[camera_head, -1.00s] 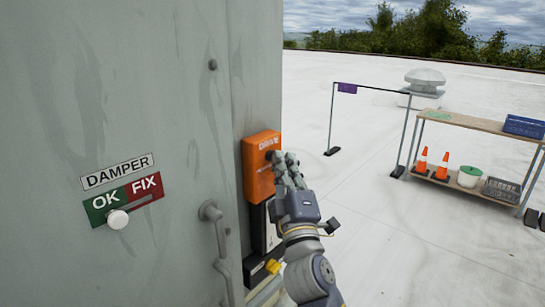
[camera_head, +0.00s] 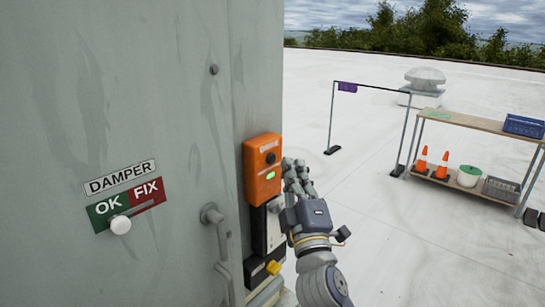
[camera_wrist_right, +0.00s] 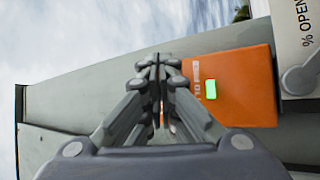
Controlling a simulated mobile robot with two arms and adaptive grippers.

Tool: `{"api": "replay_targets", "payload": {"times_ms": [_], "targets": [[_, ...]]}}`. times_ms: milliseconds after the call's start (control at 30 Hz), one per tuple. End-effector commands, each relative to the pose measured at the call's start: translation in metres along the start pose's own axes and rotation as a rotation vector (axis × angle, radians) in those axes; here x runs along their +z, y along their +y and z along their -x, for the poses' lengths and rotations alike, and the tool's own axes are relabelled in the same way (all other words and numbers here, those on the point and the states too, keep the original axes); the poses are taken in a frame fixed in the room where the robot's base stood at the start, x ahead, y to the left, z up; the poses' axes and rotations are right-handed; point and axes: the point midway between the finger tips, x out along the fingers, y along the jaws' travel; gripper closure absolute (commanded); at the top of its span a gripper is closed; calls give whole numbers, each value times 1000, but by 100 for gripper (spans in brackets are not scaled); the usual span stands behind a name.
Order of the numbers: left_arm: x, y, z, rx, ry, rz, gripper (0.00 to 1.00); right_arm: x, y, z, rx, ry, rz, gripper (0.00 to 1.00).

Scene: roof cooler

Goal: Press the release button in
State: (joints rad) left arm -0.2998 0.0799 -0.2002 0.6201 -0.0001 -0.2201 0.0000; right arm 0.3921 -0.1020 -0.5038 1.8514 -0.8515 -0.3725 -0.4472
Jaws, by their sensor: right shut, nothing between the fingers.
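An orange box (camera_head: 262,190) is mounted on the grey cabinet's narrow side face. Its front carries a dark round button (camera_head: 271,158) near the top and a lit green light (camera_head: 271,175) below it. I cannot tell how deep the button sits. My right gripper (camera_head: 291,163) is shut and empty, just right of the box, with its fingers apart from the button in the head view. In the right wrist view the shut fingertips (camera_wrist_right: 158,62) show beside the orange box (camera_wrist_right: 245,85) and its green light (camera_wrist_right: 211,89); the button is hidden there. My left gripper is not in view.
A white damper knob (camera_head: 120,224) and a grey door handle (camera_head: 216,225) stick out of the cabinet door. A yellow knob (camera_head: 273,267) sits below the box. A shelf table (camera_head: 465,122) stands at the right.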

Motion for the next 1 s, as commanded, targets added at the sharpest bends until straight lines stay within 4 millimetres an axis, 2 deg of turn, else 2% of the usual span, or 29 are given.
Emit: {"api": "replay_targets", "payload": {"times_ms": [100,400,767,867,967,1000], "targets": [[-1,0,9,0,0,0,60,6,8,8,-1,0,1,100],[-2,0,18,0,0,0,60,20,22,28,-1,0,1,100],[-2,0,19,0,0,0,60,23,24,32,-1,0,0,100],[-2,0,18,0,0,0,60,26,15,33,-15,-5,-6,100],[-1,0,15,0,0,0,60,40,-16,38,-73,-30,-30,100],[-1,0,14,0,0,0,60,49,-36,41,-109,-45,-47,100]]}}
